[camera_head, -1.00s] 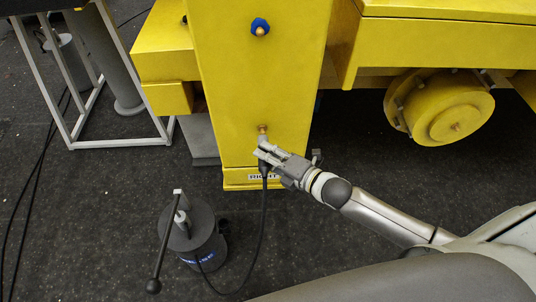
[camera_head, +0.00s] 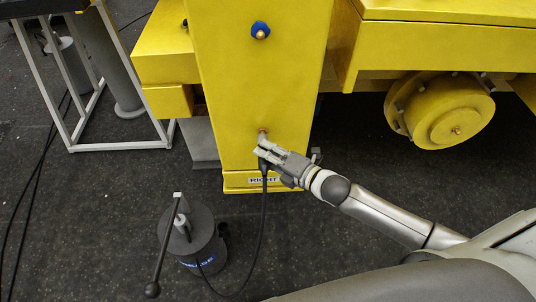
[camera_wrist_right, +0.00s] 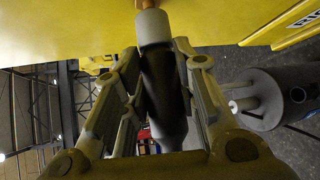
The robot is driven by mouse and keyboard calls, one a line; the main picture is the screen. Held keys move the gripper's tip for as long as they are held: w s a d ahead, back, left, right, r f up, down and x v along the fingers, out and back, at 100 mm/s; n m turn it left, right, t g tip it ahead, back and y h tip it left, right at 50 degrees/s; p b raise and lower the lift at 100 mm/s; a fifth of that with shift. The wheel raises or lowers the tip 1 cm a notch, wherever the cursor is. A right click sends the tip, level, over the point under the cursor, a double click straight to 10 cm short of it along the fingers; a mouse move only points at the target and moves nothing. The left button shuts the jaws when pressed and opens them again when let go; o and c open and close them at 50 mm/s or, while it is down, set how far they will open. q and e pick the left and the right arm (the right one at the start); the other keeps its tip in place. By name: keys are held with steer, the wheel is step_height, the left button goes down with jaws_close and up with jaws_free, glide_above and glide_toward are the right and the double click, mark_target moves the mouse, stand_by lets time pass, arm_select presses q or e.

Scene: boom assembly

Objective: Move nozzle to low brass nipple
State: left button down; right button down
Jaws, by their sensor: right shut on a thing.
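The low brass nipple (camera_head: 262,131) sticks out of the lower face of a yellow column. My right gripper (camera_head: 264,149) is just below it, shut on the nozzle. The nozzle (camera_wrist_right: 161,85) has a pale grey tip and a dark body, and lies lengthwise between the fingers in the right wrist view. Its tip points up at the coppery nipple, which also shows in the right wrist view (camera_wrist_right: 147,4). The tip appears to meet the nipple's end; whether it is seated over it I cannot tell. My left gripper is out of view.
A black hose (camera_head: 263,215) hangs from the nozzle to a dark pump canister (camera_head: 204,246) with a lever on the floor. Higher on the yellow column (camera_head: 225,90) is another nipple with a blue ring (camera_head: 260,30). A grey-framed table (camera_head: 115,146) stands at left.

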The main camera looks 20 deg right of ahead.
steer(key=shift+w+d, duration=0.15)
steer(key=shift+w, duration=0.55)
stand_by(0.5)
steer(key=c, duration=1.1)
jaws_free()
steer(key=shift+o, duration=0.2)
steer(key=v, duration=1.2)
steer(key=shift+d, duration=0.15)
